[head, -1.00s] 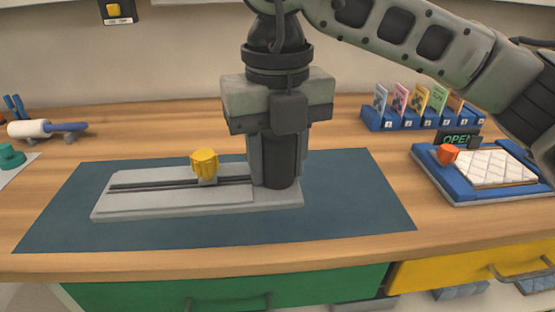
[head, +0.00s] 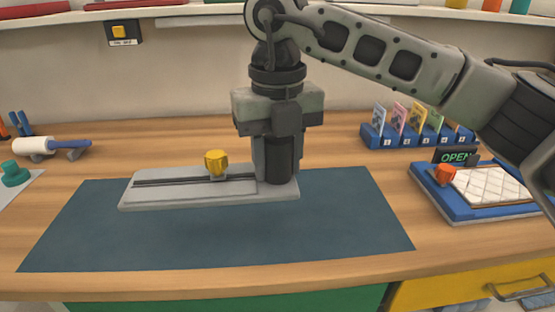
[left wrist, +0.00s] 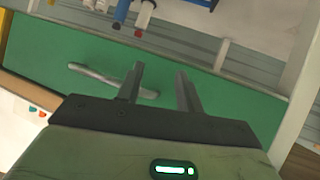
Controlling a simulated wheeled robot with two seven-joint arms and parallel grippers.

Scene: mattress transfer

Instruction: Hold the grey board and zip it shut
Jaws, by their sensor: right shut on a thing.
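The grey board (head: 160,195) is a flat light-grey plate with a dark zip track (head: 165,182) along it. A yellow zip pull (head: 216,162) stands on the track, right of the board's middle. My right gripper (head: 278,178) points down and is shut on the board's right end; its fingertips are partly hidden. The board's far edge shows past the mat's far edge. I cannot tell whether it is raised or touching. My left gripper shows only in the left wrist view (left wrist: 160,75), open and empty, in front of the green drawer front (left wrist: 225,110).
The dark blue mat (head: 210,240) is bare in front of the board. A blue tray with a white quilted pad (head: 490,186) and orange knob (head: 445,174) lies at right. A card rack (head: 420,140) is at back right, a roller (head: 35,146) at left. A drawer handle (left wrist: 105,80) is near my left gripper.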

